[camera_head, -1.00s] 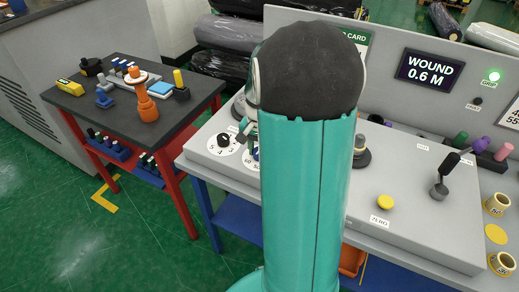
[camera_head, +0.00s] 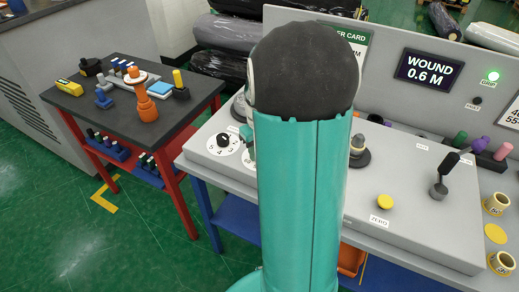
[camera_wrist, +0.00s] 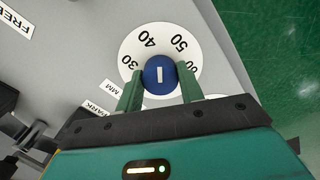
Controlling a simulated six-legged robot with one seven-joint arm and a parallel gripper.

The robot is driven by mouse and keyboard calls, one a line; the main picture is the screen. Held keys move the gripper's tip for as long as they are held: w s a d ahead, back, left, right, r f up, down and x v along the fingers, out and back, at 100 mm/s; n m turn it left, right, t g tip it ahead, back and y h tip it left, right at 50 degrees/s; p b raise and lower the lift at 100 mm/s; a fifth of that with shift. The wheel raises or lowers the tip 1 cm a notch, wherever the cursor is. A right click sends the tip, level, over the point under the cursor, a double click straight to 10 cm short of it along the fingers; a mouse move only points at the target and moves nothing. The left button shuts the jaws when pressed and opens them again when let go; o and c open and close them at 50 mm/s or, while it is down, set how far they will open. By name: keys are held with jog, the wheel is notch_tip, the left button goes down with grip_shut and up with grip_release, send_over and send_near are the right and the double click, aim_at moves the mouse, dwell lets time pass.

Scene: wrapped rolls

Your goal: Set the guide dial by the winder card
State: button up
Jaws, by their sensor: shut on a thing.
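The guide dial (camera_wrist: 133,66) is a white disc marked 30, 40, 50 and a partly hidden 60, with an MM label beside it. Its blue knob (camera_wrist: 160,73) has a short white mark that stands upright in the wrist view, in line with the gap between 40 and 50. My gripper (camera_wrist: 160,88) is shut on the knob, with a green finger on each side. In the head view my arm hides the gripper and most of this dial. The green winder card (camera_head: 357,38) stands on the back panel; my arm covers most of it, so its values cannot be read.
A second white dial with a black knob (camera_head: 222,140) lies left of my arm. A dark side table (camera_head: 110,120) stands left.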

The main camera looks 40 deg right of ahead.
jog(key=shift+n, duration=1.9)
jog(key=o, duration=1)
notch_tip(320, 180, up, 14)
jog(key=shift+f, duration=0.1)
